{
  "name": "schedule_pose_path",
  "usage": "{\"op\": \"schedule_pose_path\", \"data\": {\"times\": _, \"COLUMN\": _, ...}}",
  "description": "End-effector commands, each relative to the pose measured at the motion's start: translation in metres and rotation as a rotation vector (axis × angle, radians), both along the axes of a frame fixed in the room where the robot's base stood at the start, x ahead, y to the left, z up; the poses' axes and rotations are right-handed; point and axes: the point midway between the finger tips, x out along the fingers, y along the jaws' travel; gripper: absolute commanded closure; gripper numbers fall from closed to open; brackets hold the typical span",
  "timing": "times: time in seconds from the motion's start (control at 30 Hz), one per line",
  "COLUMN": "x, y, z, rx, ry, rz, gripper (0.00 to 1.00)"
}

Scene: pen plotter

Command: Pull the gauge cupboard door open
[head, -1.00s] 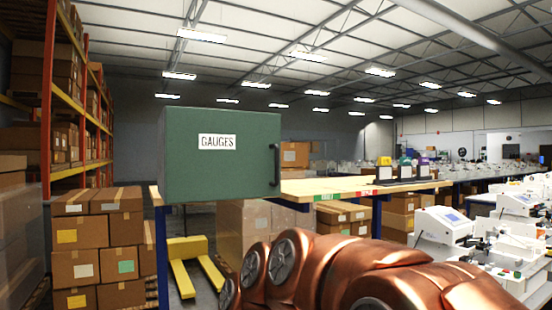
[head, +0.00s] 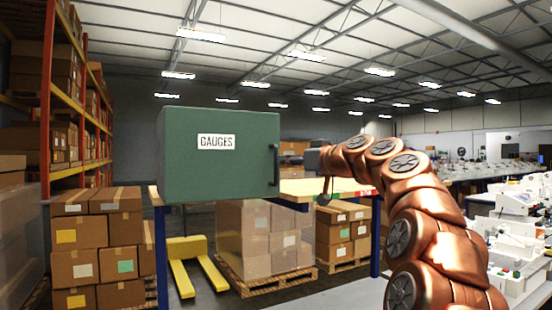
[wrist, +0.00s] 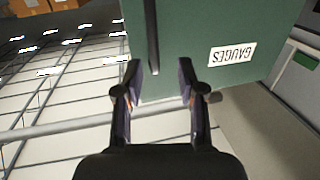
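The gauge cupboard (head: 220,165) is a dark green box with a white "GAUGES" label (head: 216,142), standing on the bench's left end. Its door looks shut. A dark vertical bar handle (head: 275,165) is at the door's right edge. My gripper (head: 318,180) is to the right of the handle in the head view. In the wrist view, which is upside down, my gripper (wrist: 160,75) has its fingers apart with nothing held. The handle (wrist: 151,38) shows beyond the fingertips, nearer the left finger. Whether anything touches cannot be told.
The wooden bench top (head: 310,187) runs right from the cupboard. Stacked cartons (head: 105,245) stand at left, near a yellow pallet jack (head: 190,265). More cartons (head: 255,235) sit on a pallet below the bench. White machines (head: 515,205) fill the right side.

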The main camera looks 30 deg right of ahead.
Motion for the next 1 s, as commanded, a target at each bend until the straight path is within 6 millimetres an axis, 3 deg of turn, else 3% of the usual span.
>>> {"op": "schedule_pose_path", "data": {"times": 0.17, "x": 0.003, "y": -0.01, "z": 0.011, "rx": -0.013, "ry": -0.028, "rz": -0.016, "gripper": 0.61}}
{"op": "schedule_pose_path", "data": {"times": 0.5, "x": 0.05, "y": -0.004, "z": 0.01, "rx": -0.012, "ry": -0.021, "rz": -0.013, "gripper": 0.61}}
{"op": "schedule_pose_path", "data": {"times": 0.7, "x": 0.069, "y": -0.002, "z": 0.01, "rx": -0.012, "ry": -0.023, "rz": -0.015, "gripper": 0.61}}
{"op": "schedule_pose_path", "data": {"times": 1.0, "x": 0.075, "y": -0.001, "z": 0.008, "rx": -0.01, "ry": -0.024, "rz": -0.015, "gripper": 0.61}}
